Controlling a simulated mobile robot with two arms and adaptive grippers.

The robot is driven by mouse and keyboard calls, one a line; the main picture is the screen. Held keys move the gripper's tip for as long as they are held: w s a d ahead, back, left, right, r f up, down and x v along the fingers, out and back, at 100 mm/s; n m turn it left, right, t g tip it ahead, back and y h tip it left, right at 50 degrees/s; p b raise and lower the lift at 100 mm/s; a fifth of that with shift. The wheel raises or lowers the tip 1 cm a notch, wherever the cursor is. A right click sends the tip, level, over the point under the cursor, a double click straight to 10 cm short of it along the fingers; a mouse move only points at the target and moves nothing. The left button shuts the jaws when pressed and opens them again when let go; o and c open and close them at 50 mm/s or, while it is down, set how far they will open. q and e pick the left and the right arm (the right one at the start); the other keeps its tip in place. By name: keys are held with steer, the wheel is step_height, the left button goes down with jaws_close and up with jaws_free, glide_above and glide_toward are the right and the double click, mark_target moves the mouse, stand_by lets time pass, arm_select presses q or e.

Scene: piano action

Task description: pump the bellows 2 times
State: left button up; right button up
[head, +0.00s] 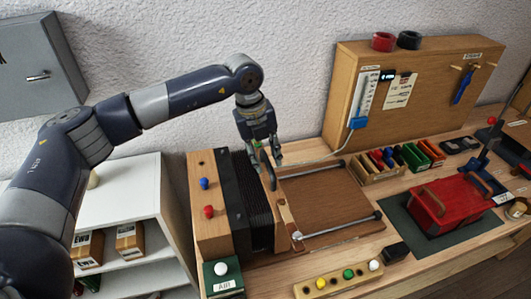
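The bellows has black pleats (256,198) between a fixed wooden box (208,213) on the left and a wooden end board (284,214) on the right. Two slide rails run to the right of the end board over a brown panel (322,204). My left gripper (270,166) points down at the back part of the end board, by its top edge. Its fingers overlap the board's handle area, and I cannot tell whether they are shut on anything. My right gripper is not in view.
In front are a green AIR box (222,283) with a white button and a yellow button strip (338,281). A red box (452,205) stands on a dark mat at right. A wooden gauge panel (405,115) rises behind, and white shelves (120,225) stand at left.

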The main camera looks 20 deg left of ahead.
arm_select(q)
steer(key=shift+c, duration=0.2)
steer(key=shift+f, duration=0.1)
jaws_close()
steer(key=shift+w, duration=0.1)
